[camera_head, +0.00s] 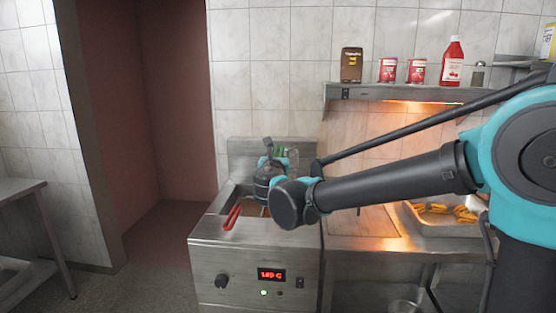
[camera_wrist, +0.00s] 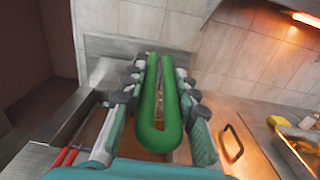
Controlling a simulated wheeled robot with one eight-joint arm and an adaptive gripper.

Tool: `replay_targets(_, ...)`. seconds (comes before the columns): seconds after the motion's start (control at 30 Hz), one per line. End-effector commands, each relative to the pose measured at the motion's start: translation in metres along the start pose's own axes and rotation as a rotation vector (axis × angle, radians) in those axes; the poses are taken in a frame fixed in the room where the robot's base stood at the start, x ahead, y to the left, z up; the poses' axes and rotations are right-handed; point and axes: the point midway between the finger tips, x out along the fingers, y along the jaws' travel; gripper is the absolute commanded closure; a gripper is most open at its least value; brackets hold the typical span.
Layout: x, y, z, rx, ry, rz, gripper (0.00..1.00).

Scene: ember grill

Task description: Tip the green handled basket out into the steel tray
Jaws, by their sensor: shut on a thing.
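My gripper (camera_wrist: 160,82) is shut on the green handle (camera_wrist: 160,138) of the basket. The handle is a long green loop lying between the two fingers in the wrist view. In the head view my gripper (camera_head: 275,163) is over the fryer, and a small bit of green (camera_head: 281,152) shows behind it. The basket body is mostly hidden, so I cannot tell its contents or whether it is clear of the fryer. The steel tray (camera_head: 408,218) is at the right under the warm lamp, with several golden pieces in it; the wrist view shows its edge (camera_wrist: 283,150).
A red handle (camera_head: 232,217) sticks out of the fryer (camera_head: 210,238) at the left, beside my gripper. A metal counter (camera_head: 370,243) lies between fryer and tray. A shelf (camera_head: 375,92) with cans and a red bottle (camera_head: 453,62) hangs above. A tiled wall stands behind.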

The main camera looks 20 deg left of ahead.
Motion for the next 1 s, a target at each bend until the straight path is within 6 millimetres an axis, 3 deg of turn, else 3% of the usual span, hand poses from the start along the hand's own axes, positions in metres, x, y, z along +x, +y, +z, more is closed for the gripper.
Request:
replay_targets(0.37,-0.003,0.0,0.0,-0.001,-0.001,0.001,1.0)
replay_targets(1.0,-0.046,0.001,0.0,-0.001,-0.001,0.001,1.0)
